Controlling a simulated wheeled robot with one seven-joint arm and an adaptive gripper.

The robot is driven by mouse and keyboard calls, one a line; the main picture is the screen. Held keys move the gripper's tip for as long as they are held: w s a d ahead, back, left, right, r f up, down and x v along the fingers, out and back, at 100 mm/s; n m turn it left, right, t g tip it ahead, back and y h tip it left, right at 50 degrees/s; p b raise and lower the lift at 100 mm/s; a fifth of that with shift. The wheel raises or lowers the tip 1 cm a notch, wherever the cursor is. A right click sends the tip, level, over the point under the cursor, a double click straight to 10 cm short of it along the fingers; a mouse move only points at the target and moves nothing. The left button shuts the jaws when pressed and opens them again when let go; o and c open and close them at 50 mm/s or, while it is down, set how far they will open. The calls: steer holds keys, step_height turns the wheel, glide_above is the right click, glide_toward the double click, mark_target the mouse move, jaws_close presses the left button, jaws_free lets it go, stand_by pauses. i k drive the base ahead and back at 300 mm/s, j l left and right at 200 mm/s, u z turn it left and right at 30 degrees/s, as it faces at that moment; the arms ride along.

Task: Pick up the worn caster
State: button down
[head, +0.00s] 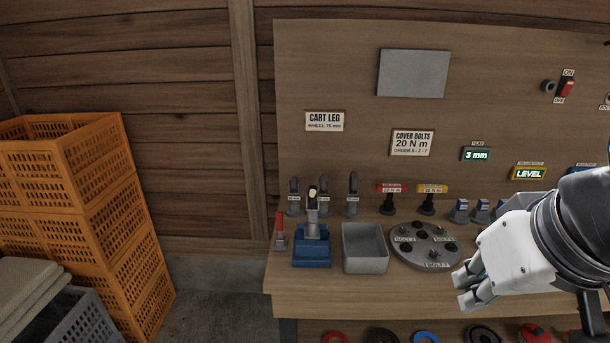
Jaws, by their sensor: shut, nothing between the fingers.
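A blue fixture (312,250) stands on the bench at the left, holding a grey metal leg upright. A caster (312,194) with a small pale wheel sits at the top of this leg and looks like the worn one. Several dark grey casters stand in labelled holders behind it, such as the left one (294,194) and the right one (353,192). My gripper (466,286) is at the right, above the front of the bench, shut and empty. It is well to the right of the blue fixture and touches no caster.
A grey open bin (346,262) stands right of the fixture, then a round bolt plate (402,257). A red-handled tool (280,230) stands left of the fixture. Torque tools (391,201) line the back. Orange crates (60,225) are stacked at far left. The bench front strip (350,290) is clear.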

mark_target(311, 208)
steer(key=i+j+u, duration=0.1)
steer(key=i+u, duration=0.2)
steer(key=i, duration=0.85)
